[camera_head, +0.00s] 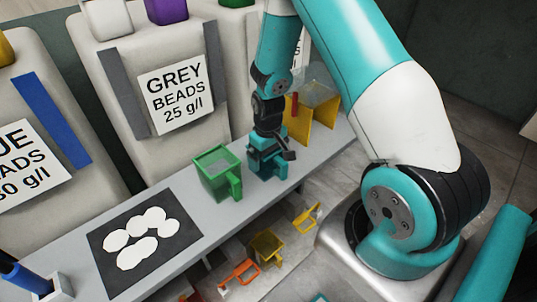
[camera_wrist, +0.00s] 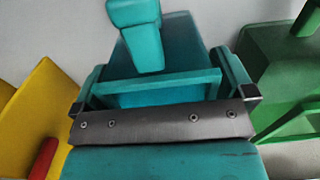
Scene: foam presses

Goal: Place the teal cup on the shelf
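The teal cup (camera_head: 266,163) is upright at the grey shelf (camera_head: 240,206), just right of a green cup (camera_head: 218,173). I cannot tell whether its base bears on the shelf. My gripper (camera_head: 275,148) is right at the cup, from above. In the wrist view the teal cup (camera_wrist: 153,86) lies between the two teal fingers (camera_wrist: 160,80), one along each side. Its handle-like part juts up at the top of that view. The fingers lie close to the cup's sides; whether they press on it cannot be told. My arm hides part of the shelf behind.
A dark mat with white discs (camera_head: 138,239) lies on the shelf at left. Yellow panels (camera_head: 320,118) with a red part stand right of my gripper. Large bead bins line the back. Yellow (camera_head: 266,246) and orange (camera_head: 240,272) cups sit lower, in front of the shelf.

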